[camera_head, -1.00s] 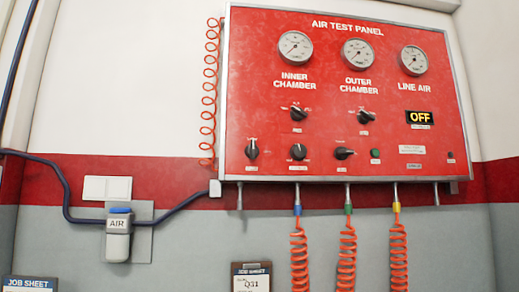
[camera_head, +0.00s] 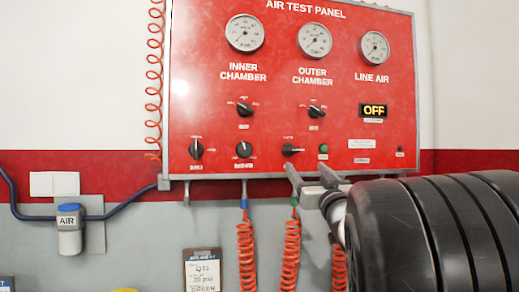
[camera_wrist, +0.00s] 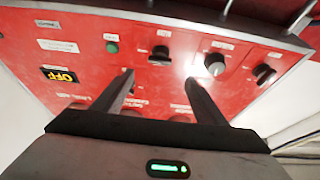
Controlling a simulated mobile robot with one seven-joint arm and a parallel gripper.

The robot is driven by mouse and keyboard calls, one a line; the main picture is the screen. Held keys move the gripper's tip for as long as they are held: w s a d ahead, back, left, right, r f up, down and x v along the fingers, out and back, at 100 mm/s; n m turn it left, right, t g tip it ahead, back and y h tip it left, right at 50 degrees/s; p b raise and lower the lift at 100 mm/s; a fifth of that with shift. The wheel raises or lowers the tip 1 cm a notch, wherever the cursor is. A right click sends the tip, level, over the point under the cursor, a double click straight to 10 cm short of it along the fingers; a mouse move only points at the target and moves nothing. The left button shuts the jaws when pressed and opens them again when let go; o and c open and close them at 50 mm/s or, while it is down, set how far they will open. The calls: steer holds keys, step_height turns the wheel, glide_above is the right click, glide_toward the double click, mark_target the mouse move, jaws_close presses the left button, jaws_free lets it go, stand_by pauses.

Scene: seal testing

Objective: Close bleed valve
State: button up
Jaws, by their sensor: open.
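The red air test panel (camera_head: 385,80) hangs on the wall. Its lower row has three black knobs: a left one (camera_head: 196,149) turned upright, a middle one (camera_head: 244,149), and a right one (camera_head: 291,150) lying sideways. Their labels are too small to read, so I cannot tell which is the bleed valve. My gripper (camera_head: 309,168) is open and empty below the right knob and a green button (camera_head: 323,149). In the wrist view, the panel appears upside down. The right knob (camera_wrist: 160,55) shows between and beyond my open fingertips (camera_wrist: 158,79), apparently untouched.
Two upper knobs (camera_head: 244,109) (camera_head: 317,110) sit under the gauges. The display (camera_head: 374,111) reads OFF. Coiled orange hoses (camera_head: 246,250) hang below the panel, close to my arm. A clipboard (camera_head: 202,270) and an air unit (camera_head: 69,228) are on the wall to the left.

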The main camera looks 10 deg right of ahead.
mark_target(293, 151)
steer(key=p+x, duration=0.3)
steer(key=x, duration=0.9)
steer(key=shift+w+r, duration=0.15)
steer(key=shift+w, duration=0.1)
steer(key=c, duration=1.1)
steer(key=shift+o, duration=0.2)
